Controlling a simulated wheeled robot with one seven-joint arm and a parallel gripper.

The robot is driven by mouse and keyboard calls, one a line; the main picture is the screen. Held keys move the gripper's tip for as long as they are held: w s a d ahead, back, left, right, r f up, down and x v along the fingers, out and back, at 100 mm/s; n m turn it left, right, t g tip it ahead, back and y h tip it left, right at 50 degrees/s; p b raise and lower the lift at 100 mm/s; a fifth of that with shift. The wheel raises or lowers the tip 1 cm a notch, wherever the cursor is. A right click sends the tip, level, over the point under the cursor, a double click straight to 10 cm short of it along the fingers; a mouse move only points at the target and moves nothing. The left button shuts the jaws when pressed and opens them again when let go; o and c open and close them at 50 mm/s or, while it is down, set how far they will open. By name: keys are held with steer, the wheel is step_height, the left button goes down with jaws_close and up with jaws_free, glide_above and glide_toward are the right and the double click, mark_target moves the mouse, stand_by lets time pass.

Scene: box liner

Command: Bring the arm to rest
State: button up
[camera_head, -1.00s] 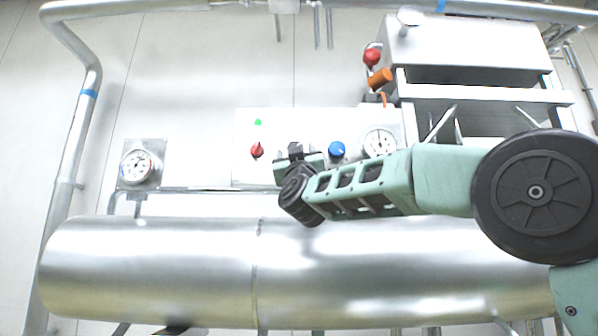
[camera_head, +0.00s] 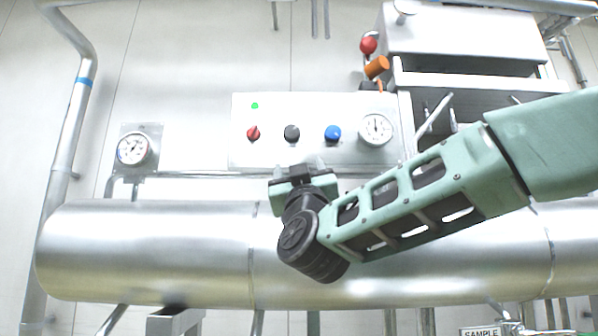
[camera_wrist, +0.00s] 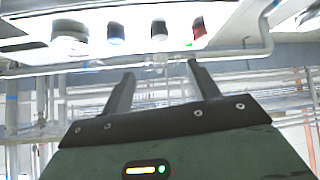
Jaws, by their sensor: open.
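My green arm reaches in from the right in the head view and crosses in front of the large metal cylinder. My gripper (camera_head: 299,170) points up, just below the white control panel (camera_head: 262,150). In the wrist view my gripper (camera_wrist: 158,82) shows two dark fingers spread apart with nothing between them. It is open and empty, and it looks apart from the panel's knobs.
The panel carries a red knob (camera_head: 253,133), a black knob (camera_head: 292,133), a blue knob (camera_head: 332,133) and a gauge (camera_head: 376,130). Another gauge (camera_head: 133,149) is at left. The metal cylinder (camera_head: 150,250) lies below. An orange handle (camera_head: 377,67) is above right.

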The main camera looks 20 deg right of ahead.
stand_by(0.5)
steer(key=a+f+n+g+y, duration=0.4)
steer(key=a+f+g+y, duration=0.15)
steer(key=f, duration=0.45)
steer(key=a+f+n+g+y, duration=0.35)
steer(key=a+f+y, duration=0.3)
steer(key=f, duration=0.45)
steer(key=s+a+f+g, duration=0.1)
steer(key=s+f+g, duration=0.35)
steer(key=f, duration=0.35)
steer(key=s+a+f+g, duration=0.2)
steer(key=s+f+g, duration=0.25)
steer(key=f, duration=0.35)
steer(key=s+d+f+g+h, duration=0.3)
steer(key=s+d+f+g, duration=0.15)
steer(key=s+f, duration=0.4)
steer(key=s+d+f+g+h, duration=0.35)
steer(key=s+d+f, duration=0.25)
steer(key=s, duration=0.6)
step_height(320, 180, up, 28)
steer(key=s+p, duration=0.1)
steer(key=p, duration=2.7)
steer(key=shift+d+f+m+g, duration=0.2)
steer(key=shift+m+g, duration=0.1)
steer(key=shift+m, duration=0.15)
steer(key=shift+s, duration=0.1)
